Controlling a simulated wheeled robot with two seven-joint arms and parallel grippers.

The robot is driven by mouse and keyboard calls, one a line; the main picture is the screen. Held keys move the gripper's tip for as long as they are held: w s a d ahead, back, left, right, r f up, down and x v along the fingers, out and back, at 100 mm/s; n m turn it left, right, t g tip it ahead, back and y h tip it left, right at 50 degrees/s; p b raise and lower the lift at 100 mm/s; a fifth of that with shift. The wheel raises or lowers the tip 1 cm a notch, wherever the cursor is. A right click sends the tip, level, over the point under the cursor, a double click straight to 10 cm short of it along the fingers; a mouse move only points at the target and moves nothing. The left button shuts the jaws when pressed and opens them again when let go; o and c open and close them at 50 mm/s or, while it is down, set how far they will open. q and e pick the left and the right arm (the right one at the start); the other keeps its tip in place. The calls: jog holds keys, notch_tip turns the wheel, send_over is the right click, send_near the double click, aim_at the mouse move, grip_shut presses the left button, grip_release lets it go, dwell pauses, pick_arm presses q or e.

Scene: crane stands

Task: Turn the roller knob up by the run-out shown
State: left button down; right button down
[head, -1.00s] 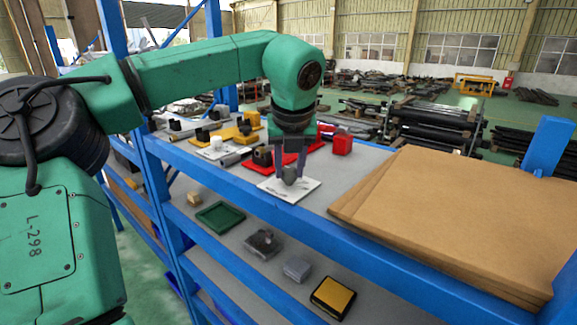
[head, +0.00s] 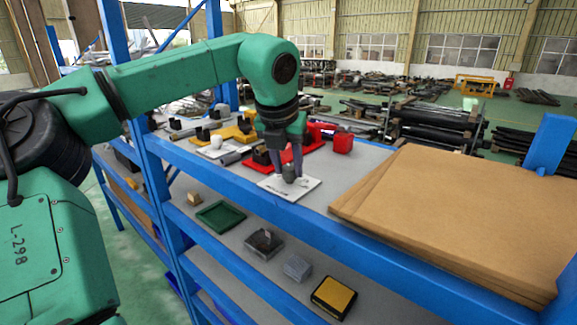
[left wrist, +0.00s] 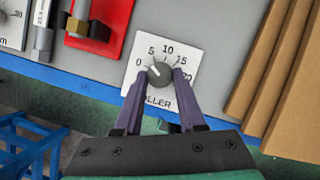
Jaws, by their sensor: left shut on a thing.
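The roller knob (left wrist: 160,75) is dark grey and round, on a white scale plate (left wrist: 185,47) marked 0, 5, 10, 15 and 20. Its light pointer mark faces upper left, between 0 and 5. In the head view the knob (head: 289,173) stands on the same plate (head: 308,187) near the shelf's front edge. My left gripper (left wrist: 158,76) is shut on the knob, one finger on each side; it also shows in the head view (head: 288,170). A red device (head: 328,130) with a small lit display stands behind; its reading is too small to read. My right gripper is not in view.
Brown boards (head: 460,215) lie close on the right. A blue rail (head: 230,178) runs along the front. The lower shelf holds a green tray (head: 221,226) and small boxes.

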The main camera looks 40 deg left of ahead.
pick_arm(q)
jog(key=m, duration=0.1)
jog(key=m+h, duration=0.1)
jog(key=m, duration=0.2)
jog(key=shift+a+m+h, duration=0.25)
jog(key=shift+m+h, duration=0.05)
jog(key=shift+h, duration=0.1)
jog(key=m+h, duration=0.1)
jog(key=m, duration=0.1)
jog(key=m+h, duration=0.1)
jog(key=m, duration=0.2)
jog(key=shift+a+p, duration=0.2)
jog(key=shift+p, duration=0.1)
jog(key=m+h, duration=0.1)
jog(key=m, duration=0.2)
jog(key=m+g, duration=0.1)
jog(key=m, duration=0.1)
jog(key=shift+w+a+f+m+h, duration=0.15)
jog(key=shift+m+h, duration=0.25)
jog(key=shift+w+f+m+g+h, duration=0.15)
jog(key=shift+m+g, duration=0.35)
jog(key=shift+m, duration=0.45)
jog(key=shift+s+r+m+g+h, duration=0.15)
jog(key=shift+m+g, duration=0.35)
jog(key=shift+m, duration=0.45)
jog(key=shift+w+f, duration=0.1)
jog(key=shift+f, duration=0.05)
